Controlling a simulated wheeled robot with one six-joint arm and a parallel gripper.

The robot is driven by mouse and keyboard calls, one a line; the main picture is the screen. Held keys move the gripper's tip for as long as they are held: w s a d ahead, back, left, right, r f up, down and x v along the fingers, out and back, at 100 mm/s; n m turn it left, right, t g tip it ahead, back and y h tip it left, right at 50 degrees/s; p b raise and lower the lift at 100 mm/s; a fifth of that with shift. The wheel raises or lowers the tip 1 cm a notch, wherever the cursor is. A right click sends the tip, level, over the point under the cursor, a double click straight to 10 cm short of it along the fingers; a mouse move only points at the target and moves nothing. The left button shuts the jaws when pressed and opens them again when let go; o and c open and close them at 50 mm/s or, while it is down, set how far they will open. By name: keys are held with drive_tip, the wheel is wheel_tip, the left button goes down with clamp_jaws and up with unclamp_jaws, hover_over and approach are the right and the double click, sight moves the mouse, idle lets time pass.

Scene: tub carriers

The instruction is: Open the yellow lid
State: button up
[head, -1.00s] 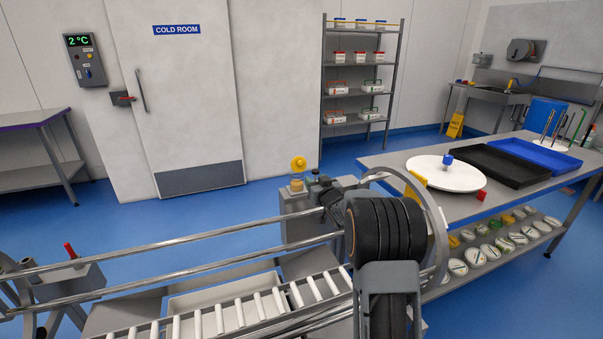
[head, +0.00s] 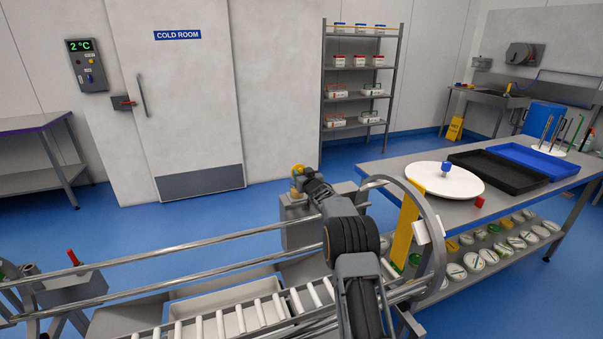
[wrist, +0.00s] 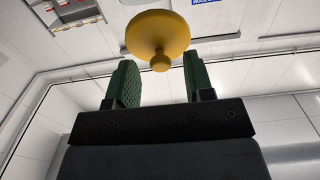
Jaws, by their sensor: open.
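The yellow lid (wrist: 158,32) is a round disc with a small knob, at the top of the wrist view. Its knob faces my gripper (wrist: 160,66). My gripper is open, with a green-padded finger on either side of the knob, and nothing is held. I cannot tell whether the fingers touch it. In the head view the lid (head: 296,171) is small and mostly hidden behind my gripper (head: 303,174). It stands above a grey box (head: 296,206) beyond the rails.
Metal rails (head: 180,252) and a roller conveyor (head: 240,318) run below my arm. A steel table (head: 400,170) at right carries a white disc (head: 449,181), a black tray (head: 497,164) and a blue tray (head: 537,158). A large metal ring (head: 440,235) stands right of my arm.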

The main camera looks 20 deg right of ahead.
drive_tip(key=shift+w, duration=0.3)
